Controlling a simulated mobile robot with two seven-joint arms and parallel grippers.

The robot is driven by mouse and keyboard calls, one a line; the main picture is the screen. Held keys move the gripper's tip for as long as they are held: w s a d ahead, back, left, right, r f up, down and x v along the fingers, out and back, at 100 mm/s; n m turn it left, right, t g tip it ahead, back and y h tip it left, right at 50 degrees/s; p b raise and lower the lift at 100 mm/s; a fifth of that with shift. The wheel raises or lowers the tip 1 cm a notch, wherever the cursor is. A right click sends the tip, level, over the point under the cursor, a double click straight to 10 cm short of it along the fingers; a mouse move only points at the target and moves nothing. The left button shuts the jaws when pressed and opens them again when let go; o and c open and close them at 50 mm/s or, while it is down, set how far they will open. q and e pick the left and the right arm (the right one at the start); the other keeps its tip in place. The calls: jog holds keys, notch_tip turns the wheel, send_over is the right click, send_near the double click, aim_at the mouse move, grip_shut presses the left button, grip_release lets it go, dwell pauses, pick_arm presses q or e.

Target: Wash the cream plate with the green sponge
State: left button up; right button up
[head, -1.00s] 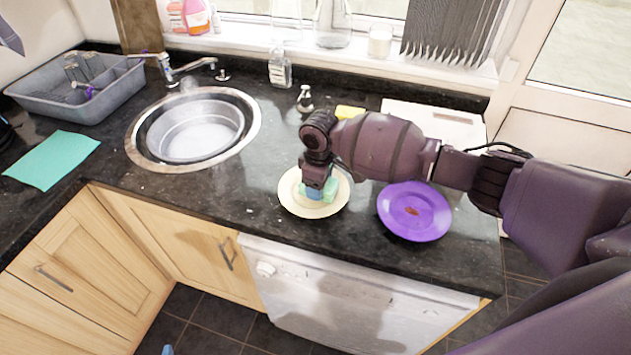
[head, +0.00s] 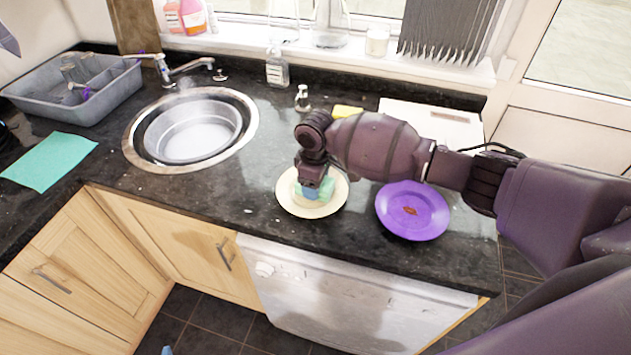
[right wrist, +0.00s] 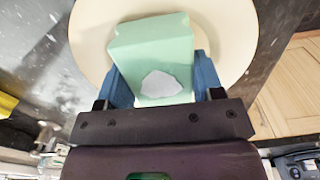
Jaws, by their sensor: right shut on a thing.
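The cream plate (head: 288,203) lies on the dark granite counter left of the purple plate; its rim also shows in the right wrist view (right wrist: 92,40). My right gripper (head: 312,189) is over the plate with its blue fingers on either side of the green sponge (right wrist: 150,45). The sponge also shows in the head view (head: 327,187), partly hidden by the gripper. It sits at the plate's middle and seems to touch it. A pale whitish patch (right wrist: 161,84) shows by the sponge, between the fingers. My left gripper is not in view.
A purple plate (head: 425,222) with a reddish-brown mark (head: 409,211) lies to the right, under my right arm. A round sink (head: 238,98) with a tap, a grey dish tub (head: 45,98) and a teal cloth (head: 48,162) are left. A yellow item (head: 347,112) lies behind.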

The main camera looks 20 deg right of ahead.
jog(key=shift+w+a+r, duration=0.1)
jog(key=shift+w+a, duration=0.3)
jog(key=shift+a, duration=0.15)
jog(key=shift+s+d, duration=0.55)
jog(key=shift+d, duration=0.2)
jog(key=shift+w+a, duration=0.55)
jog(key=shift+a, duration=0.2)
jog(key=shift+s+d, duration=0.55)
jog(key=shift+d, duration=0.2)
jog(key=shift+w+a, duration=0.5)
jog(key=shift+a, duration=0.25)
jog(key=shift+s+d, duration=0.5)
jog(key=shift+d, duration=0.25)
jog(key=shift+w+a, duration=0.5)
jog(key=shift+a, duration=0.25)
jog(key=shift+s+d, duration=0.5)
jog(key=shift+d, duration=0.25)
